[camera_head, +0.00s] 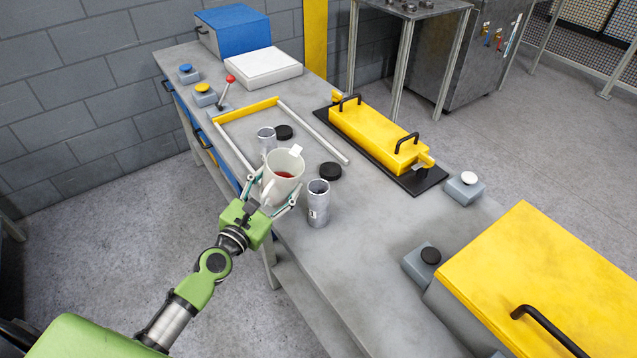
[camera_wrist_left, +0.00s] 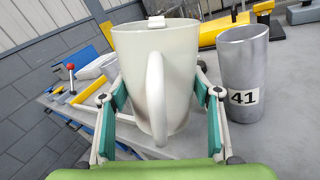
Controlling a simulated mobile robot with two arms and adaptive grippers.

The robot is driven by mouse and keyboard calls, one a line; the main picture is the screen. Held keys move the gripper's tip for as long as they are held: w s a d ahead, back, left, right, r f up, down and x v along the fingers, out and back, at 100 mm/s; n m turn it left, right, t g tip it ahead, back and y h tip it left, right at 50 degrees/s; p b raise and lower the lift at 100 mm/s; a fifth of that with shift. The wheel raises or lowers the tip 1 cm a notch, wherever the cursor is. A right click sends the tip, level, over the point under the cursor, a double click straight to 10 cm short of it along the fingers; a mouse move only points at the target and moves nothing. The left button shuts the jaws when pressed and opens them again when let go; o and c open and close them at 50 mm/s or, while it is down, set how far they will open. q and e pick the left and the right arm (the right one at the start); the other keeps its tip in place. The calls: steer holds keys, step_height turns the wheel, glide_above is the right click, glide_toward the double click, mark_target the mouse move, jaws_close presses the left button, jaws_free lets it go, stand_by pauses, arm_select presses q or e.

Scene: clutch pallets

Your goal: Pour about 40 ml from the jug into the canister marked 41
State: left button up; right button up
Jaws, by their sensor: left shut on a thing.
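The white jug (camera_head: 281,179) holds a red liquid and is in my left gripper (camera_head: 279,199), whose two fingers close on its sides. In the left wrist view the jug (camera_wrist_left: 180,75) fills the middle, its handle facing the camera, with the left gripper's fingers (camera_wrist_left: 160,112) on both sides. The open metal canister marked 41 (camera_wrist_left: 243,85) stands upright to the right of the jug, its label showing. In the head view this canister (camera_head: 318,205) stands on the bench right of the jug, apart from it. My right gripper is not in view.
A second metal canister (camera_head: 267,138) stands just behind the jug. Black lids (camera_head: 329,171) lie on the grey bench (camera_head: 345,255) nearby. A yellow box with black handles (camera_head: 375,133) is behind to the right. A large yellow lid (camera_head: 560,275) is at the front right.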

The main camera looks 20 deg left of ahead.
mark_target(294, 154)
arm_select(q)
steer(key=shift+s+d+r+m+p, duration=0.1)
steer(key=shift+d+r+m+p, duration=0.25)
steer(key=shift+r+m+p, duration=0.85)
steer(key=shift+w+d+r+m+p, duration=0.1)
steer(key=shift+d+r+m+p, duration=0.2)
steer(key=shift+r+m+p, duration=0.9)
steer(key=shift+s+d+r+m+p, duration=0.1)
steer(key=shift+d+r+m+p, duration=0.25)
steer(key=shift+r+m+p, duration=0.8)
steer(key=shift+f+m+p, duration=0.55)
steer(key=shift+m+p, duration=0.25)
steer(key=shift+m, duration=0.15)
steer(key=shift+r+m+p, duration=0.35)
steer(key=shift+m+p, duration=0.05)
steer(key=shift+p, duration=0.05)
steer(key=shift+a, duration=0.25)
steer(key=shift+r+m, duration=0.15)
steer(key=shift+m, duration=0.15)
